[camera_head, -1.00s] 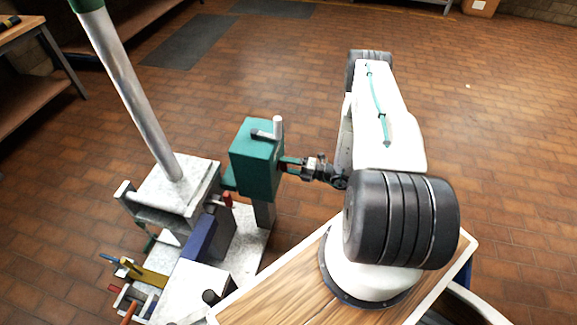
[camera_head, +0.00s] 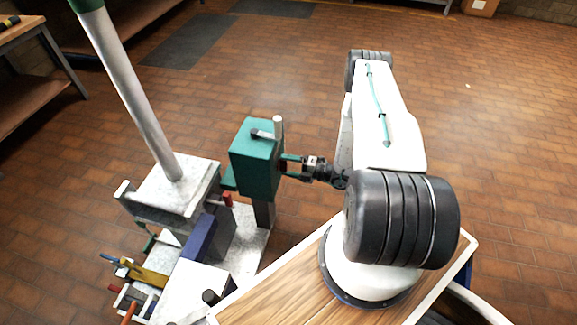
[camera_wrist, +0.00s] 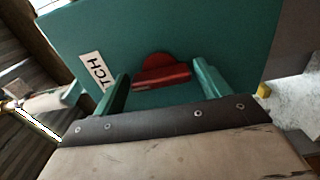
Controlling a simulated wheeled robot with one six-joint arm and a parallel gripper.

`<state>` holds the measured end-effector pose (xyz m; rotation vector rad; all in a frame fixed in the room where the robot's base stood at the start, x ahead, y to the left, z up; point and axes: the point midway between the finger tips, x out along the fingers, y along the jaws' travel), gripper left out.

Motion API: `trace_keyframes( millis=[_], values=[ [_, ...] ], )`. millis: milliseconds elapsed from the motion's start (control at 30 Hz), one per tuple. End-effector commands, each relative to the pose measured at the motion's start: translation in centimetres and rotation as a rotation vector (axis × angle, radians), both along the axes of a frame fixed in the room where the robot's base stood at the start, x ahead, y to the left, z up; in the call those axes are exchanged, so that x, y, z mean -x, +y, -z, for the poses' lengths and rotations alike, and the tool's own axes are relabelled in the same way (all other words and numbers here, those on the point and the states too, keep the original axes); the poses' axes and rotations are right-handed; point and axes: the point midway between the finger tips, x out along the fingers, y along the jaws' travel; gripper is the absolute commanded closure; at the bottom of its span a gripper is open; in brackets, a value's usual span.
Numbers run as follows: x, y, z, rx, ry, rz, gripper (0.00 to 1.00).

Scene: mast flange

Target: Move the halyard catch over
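The halyard catch appears to be the red piece (camera_wrist: 162,74), a half-round plate with a bar, on the face of a green box (camera_wrist: 215,35). My gripper (camera_wrist: 160,80) is open, with one green finger on each side of the red piece and small gaps visible. Contact is hard to judge. In the head view, my gripper (camera_head: 288,168) is at the right face of the green box (camera_head: 256,160), and the red piece is mostly hidden there.
A grey handle and post (camera_head: 277,127) sit on the box top. Left of the box stand a tall metal mast (camera_head: 130,90) on a pale block (camera_head: 178,190), a blue block (camera_head: 203,235) and several coloured pegs. The brick floor (camera_head: 490,120) at right is open.

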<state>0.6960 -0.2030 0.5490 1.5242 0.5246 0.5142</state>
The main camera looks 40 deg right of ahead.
Motion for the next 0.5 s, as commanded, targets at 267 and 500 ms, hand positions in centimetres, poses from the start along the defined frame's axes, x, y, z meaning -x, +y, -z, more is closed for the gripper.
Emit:
trace_keyframes(
  millis=[267, 500],
  values=[
    [0.0, 0.0, 0.0, 0.0, -0.001, 0.0, 0.13],
    [1.7, -1.5, 0.0, 0.001, -0.002, 0.005, 0.13]
  ],
)
